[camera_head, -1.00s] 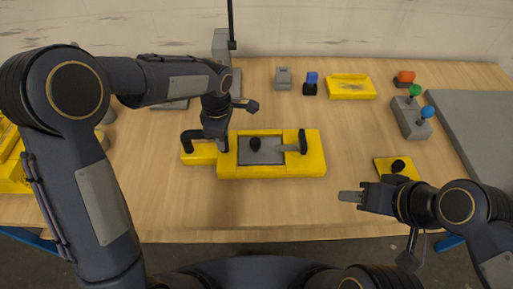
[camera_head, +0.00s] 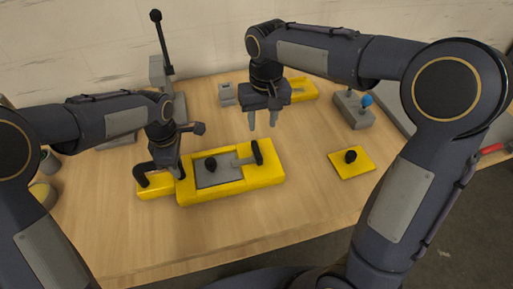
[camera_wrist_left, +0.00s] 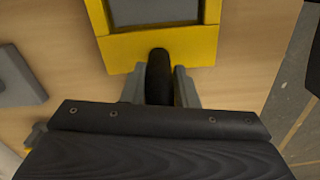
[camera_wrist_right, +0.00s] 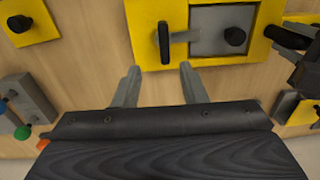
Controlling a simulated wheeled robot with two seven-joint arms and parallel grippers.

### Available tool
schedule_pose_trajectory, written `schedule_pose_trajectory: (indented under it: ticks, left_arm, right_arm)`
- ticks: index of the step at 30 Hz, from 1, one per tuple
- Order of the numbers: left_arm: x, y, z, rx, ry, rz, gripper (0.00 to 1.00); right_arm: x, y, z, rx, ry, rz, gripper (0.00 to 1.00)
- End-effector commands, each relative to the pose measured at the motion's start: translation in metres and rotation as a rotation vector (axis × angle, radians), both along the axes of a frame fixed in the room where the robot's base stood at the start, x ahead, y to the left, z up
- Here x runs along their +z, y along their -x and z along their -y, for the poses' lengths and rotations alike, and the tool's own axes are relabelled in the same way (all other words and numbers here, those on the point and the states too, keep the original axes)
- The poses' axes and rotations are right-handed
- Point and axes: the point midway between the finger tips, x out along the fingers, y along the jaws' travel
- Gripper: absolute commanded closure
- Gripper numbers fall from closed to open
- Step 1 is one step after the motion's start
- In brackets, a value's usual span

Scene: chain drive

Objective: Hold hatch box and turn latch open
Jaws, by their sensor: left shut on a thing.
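The yellow hatch box (camera_head: 232,190) lies on the table. Its grey hatch panel (camera_head: 225,179) carries a black knob (camera_head: 210,164). The latch at its right end has a grey bar and a black handle (camera_head: 257,152), lying across the panel's edge. My left gripper (camera_wrist_left: 160,85) is shut on the black side handle (camera_wrist_left: 160,68) at the box's left end. My right gripper (camera_head: 263,124) is open and empty above the table, just behind the latch end. In the right wrist view, the latch handle (camera_wrist_right: 164,42) stands ahead, between the lines of the two fingers, apart from them.
A yellow plate with a black knob (camera_head: 351,158) lies right of the box. A grey block with a blue knob (camera_head: 355,110) and a yellow tray (camera_head: 302,89) stand at the back right. A grey stand with a tall black lever (camera_head: 160,72) is at the back left. The front table is clear.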

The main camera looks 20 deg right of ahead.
Motion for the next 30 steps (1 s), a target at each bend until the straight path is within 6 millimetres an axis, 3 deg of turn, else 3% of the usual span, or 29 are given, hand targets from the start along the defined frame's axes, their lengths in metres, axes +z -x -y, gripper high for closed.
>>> schedule_pose_trajectory:
  ticks: [8,21,30]
  left_arm:
    - [0.000,0.000,0.000,-0.001,0.000,0.000,1.00]
    - [0.000,0.000,0.000,-0.002,0.000,0.000,1.00]
    - [0.000,0.000,0.000,-0.002,0.000,0.000,1.00]
  right_arm:
    - [-0.017,-0.014,-0.011,0.005,0.036,-0.020,0.62]
    - [-0.098,-0.013,-0.011,0.006,0.035,-0.023,0.62]
    - [-0.127,-0.013,-0.011,0.006,0.033,-0.019,0.62]
